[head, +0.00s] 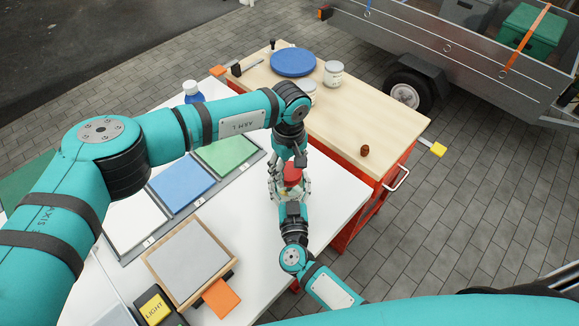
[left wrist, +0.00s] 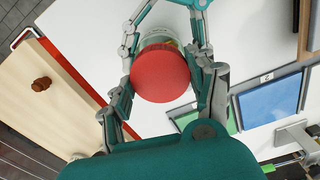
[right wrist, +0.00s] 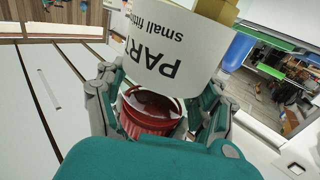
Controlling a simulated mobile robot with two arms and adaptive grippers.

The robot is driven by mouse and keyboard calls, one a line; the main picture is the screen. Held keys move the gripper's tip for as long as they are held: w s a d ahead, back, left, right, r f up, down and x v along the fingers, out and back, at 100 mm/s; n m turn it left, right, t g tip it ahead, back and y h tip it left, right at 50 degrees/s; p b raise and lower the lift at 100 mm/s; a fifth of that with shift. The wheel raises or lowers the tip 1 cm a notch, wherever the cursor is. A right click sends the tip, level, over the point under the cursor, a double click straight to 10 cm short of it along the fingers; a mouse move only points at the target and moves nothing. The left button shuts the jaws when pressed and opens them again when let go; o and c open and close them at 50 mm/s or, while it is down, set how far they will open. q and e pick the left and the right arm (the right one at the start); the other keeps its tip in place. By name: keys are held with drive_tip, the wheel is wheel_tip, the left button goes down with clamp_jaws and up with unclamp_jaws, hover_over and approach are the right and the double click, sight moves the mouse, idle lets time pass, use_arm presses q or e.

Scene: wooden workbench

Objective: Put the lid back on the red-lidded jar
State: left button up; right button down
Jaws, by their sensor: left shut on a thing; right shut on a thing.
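The red lid (head: 292,172) is a round disc between the fingers of my left gripper (head: 290,165), which comes down from above and is shut on it. The left wrist view shows the lid's flat top (left wrist: 160,76), with the clear jar (left wrist: 158,40) partly hidden beneath. My right gripper (head: 290,190) is shut on the jar from the near side. The right wrist view shows the jar's white label (right wrist: 170,45), upside down, reading "PART… small fitt…", and the lid's ribbed red side (right wrist: 150,115).
The bench's right half is mostly clear.

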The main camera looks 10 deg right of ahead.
use_arm(q)
drive_tip(key=m, duration=0.6)
drive_tip(key=shift+m, duration=0.4)
drive_tip(key=m, duration=0.7)
drive_tip(key=shift+w, duration=0.1)
drive_tip(key=o, duration=0.7)
drive_tip(key=shift+r, duration=2.25)
